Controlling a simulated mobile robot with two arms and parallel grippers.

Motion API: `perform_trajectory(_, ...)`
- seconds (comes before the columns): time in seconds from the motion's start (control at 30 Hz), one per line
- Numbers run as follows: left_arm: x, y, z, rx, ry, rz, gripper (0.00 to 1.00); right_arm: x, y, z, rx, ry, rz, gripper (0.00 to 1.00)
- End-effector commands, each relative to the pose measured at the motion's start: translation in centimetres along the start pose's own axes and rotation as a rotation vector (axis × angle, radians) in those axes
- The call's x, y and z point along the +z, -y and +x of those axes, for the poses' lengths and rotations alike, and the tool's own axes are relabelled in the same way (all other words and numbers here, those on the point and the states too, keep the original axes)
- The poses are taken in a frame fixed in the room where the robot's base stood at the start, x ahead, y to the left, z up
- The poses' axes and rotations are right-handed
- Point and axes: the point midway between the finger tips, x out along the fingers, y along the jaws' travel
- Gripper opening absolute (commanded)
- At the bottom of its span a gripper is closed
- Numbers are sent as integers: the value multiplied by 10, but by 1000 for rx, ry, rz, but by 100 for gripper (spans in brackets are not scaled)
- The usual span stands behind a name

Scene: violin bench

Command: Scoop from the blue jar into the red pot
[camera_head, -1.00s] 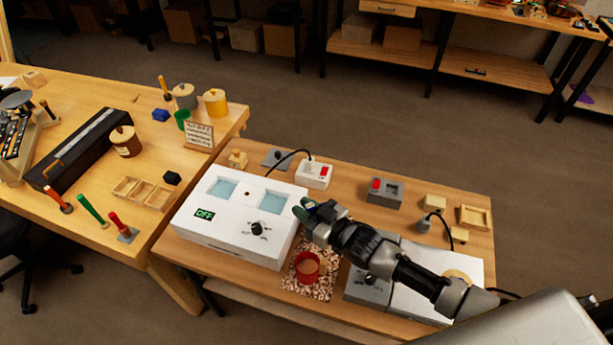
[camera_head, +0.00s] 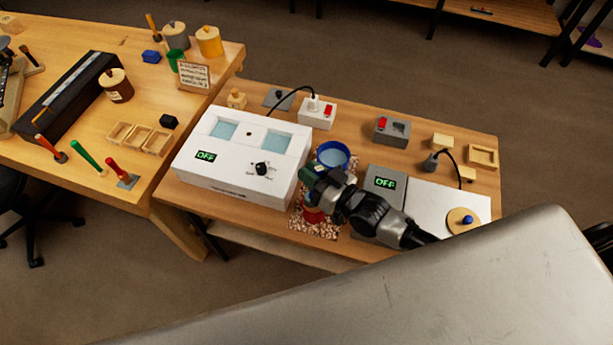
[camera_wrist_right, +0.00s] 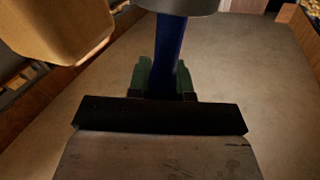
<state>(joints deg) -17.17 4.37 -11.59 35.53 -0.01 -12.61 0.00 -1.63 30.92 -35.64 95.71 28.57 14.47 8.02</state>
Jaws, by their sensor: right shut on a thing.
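The blue jar (camera_head: 333,155) stands open on the small bench, with pale blue showing inside its rim. The red pot (camera_head: 313,215) sits on a speckled mat (camera_head: 322,231) nearer to me, partly hidden by my right gripper. My right gripper (camera_head: 310,180), with green fingertips, is between the jar and the pot in the picture, over the pot's far side. In the right wrist view it is shut on a blue handle (camera_wrist_right: 167,58). A grey rounded piece (camera_wrist_right: 178,5) shows at the handle's top, cut off by the frame. The tool's contents are hidden. My left gripper is out of view.
A white two-window box (camera_head: 240,150) reading OFF stands left of the jar. A grey unit (camera_head: 384,184) reading OFF stands at right, beside a white plate with a blue-knobbed wooden lid (camera_head: 463,221). A socket box (camera_head: 318,114) stands behind.

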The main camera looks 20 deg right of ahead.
Motion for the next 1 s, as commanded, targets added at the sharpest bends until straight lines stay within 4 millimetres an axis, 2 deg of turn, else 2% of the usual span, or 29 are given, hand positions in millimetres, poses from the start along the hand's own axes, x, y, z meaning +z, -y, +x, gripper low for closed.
perform_trajectory(0.03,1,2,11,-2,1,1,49,5,-6,0,-1,-6,47,0)
perform_trajectory(0.5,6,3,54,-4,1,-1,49,15,-38,-2,-2,-42,530,0)
perform_trajectory(0.73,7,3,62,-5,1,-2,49,16,-45,-3,-2,-52,652,0)
perform_trajectory(1.0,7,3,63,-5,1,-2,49,14,-46,-3,-2,-53,676,0)
